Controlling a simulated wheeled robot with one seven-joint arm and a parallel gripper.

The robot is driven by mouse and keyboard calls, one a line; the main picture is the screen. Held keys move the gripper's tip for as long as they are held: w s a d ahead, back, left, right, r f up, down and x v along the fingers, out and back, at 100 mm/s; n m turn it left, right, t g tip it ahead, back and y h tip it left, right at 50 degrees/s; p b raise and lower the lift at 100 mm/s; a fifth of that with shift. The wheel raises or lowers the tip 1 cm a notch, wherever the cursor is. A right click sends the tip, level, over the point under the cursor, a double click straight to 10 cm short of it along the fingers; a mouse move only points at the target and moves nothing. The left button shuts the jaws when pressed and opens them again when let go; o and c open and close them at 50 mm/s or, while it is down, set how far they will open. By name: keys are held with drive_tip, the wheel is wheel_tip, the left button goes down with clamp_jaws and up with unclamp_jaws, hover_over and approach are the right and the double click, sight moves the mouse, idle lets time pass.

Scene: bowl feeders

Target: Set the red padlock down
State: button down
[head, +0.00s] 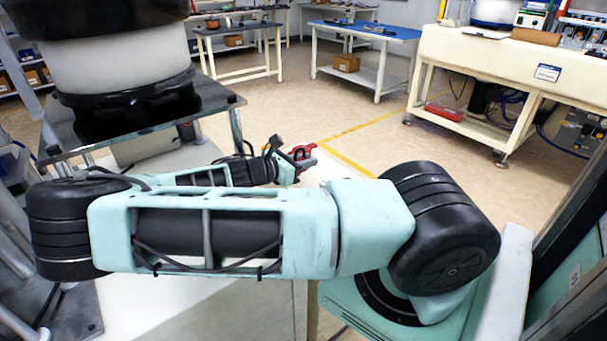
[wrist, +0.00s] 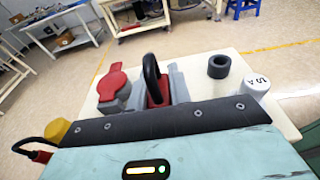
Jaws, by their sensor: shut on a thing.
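The red padlock (wrist: 157,97) with its black shackle shows in the wrist view, between the grey fingers of my gripper (wrist: 155,92). My gripper is shut on it, with the shackle pointing up in the picture. The fingers and wrist housing hide much of the padlock's body. Whether the padlock touches the cream tabletop (wrist: 205,97) beyond, I cannot tell. In the head view my gripper (head: 291,166) is small at the far end of my arm, and red shows there, too small to make out clearly.
A red round piece with tabs (wrist: 112,84) appears left of the padlock in the wrist view. A dark ring (wrist: 219,67) and a white lettered cylinder (wrist: 257,83) are on the right. Bare tabletop shows between them. A large bowl feeder (head: 120,65) stands at the left in the head view.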

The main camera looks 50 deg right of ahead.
sight(304, 183)
drive_tip(key=shift+f, duration=2.3)
drive_tip(key=c, duration=1.3)
unclamp_jaws()
drive_tip(key=b+v, duration=0.1)
drive_tip(key=v, duration=1.1)
drive_tip(key=shift+r, duration=0.1)
